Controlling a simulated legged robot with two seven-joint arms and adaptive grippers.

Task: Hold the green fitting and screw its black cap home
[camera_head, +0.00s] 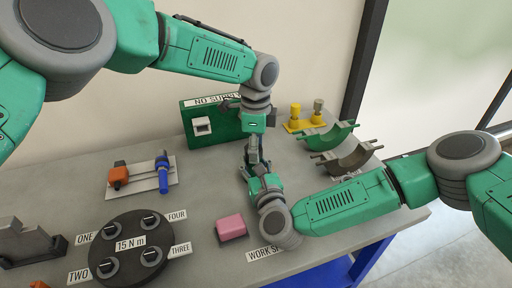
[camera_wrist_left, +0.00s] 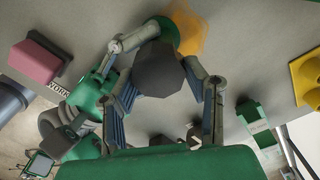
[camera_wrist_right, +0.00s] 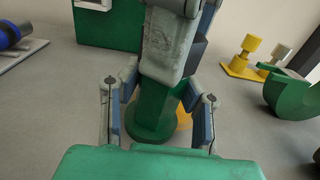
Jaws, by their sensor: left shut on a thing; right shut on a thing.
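My left gripper (camera_head: 254,147) reaches down from above and is shut on the black cap (camera_wrist_left: 160,68), which sits between its fingers in the left wrist view. My right gripper (camera_head: 251,172) comes in low from the right and is shut on the green fitting (camera_wrist_right: 154,108). The fitting looks upright in the right wrist view, with a wide round flange at its foot. The cap also shows dark behind a left finger (camera_wrist_right: 198,50), at the fitting's top. The fingers hide the joint, so I cannot tell how far the cap is on.
A yellow patch (camera_wrist_left: 187,32) lies by the fitting's foot. A pink block (camera_head: 231,227) and a dark round 15 N m plate (camera_head: 125,262) are on the grey bench. A green box (camera_head: 199,140), yellow fittings (camera_head: 296,122) and half-shell clamps (camera_head: 330,137) stand behind.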

